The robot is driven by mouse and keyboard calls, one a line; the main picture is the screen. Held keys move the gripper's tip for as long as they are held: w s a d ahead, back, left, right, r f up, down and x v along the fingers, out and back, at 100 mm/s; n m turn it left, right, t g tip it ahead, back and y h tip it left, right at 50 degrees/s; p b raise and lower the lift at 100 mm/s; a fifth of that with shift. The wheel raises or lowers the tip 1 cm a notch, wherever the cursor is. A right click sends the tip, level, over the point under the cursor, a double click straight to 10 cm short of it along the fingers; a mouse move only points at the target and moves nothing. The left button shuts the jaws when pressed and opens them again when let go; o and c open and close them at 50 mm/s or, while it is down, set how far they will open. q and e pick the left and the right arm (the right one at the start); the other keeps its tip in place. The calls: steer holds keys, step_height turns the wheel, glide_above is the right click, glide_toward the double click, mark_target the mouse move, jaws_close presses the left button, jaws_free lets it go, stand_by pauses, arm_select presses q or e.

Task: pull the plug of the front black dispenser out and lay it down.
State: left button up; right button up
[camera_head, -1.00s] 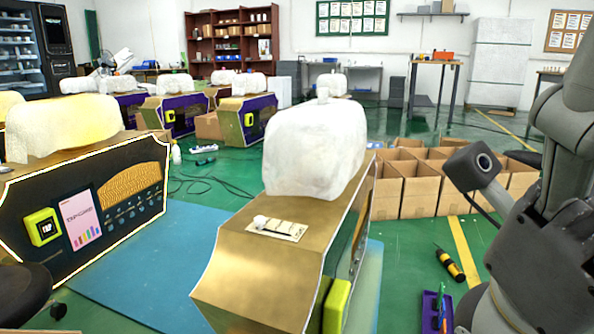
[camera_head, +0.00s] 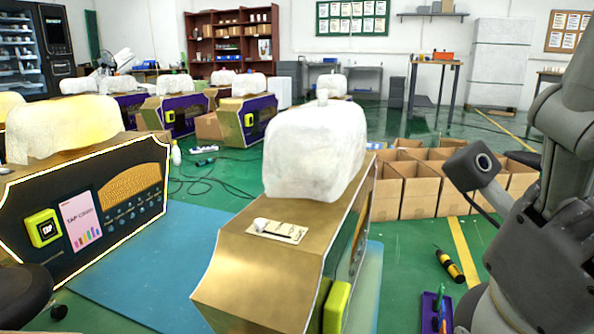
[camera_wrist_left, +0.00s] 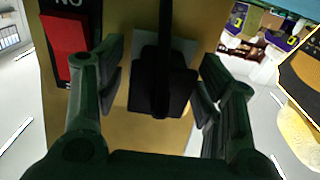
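The black dispenser (camera_head: 117,220) with a lit edge, a yellow TAP reader and a pale lumpy top stands at the left in the head view. In the left wrist view a black plug (camera_wrist_left: 163,82), its cord running up, sits over a pale socket plate (camera_wrist_left: 190,50) on a gold panel (camera_wrist_left: 120,25). I cannot tell how deep the plug sits. My left gripper (camera_wrist_left: 162,95) is open, its fingers either side of the plug with gaps. In the head view it is hidden. My right arm is at the right edge; its dark gripper body (camera_head: 555,255) shows, but its fingertips do not.
A red switch (camera_wrist_left: 64,48) is beside the socket. A gold dispenser (camera_head: 265,270) stands in the middle on a blue mat (camera_head: 180,260). Cardboard boxes (camera_head: 410,190) stand behind it at the right. A screwdriver (camera_head: 449,265) and a purple tray (camera_head: 430,312) lie on the green floor.

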arm_select(q)
steer(key=c, duration=1.3)
steer(key=shift+p+v, duration=1.75)
steer(key=shift+v, duration=1.3)
jaws_close()
steer(key=o, duration=0.6)
jaws_free()
steer(key=shift+c, duration=1.4)
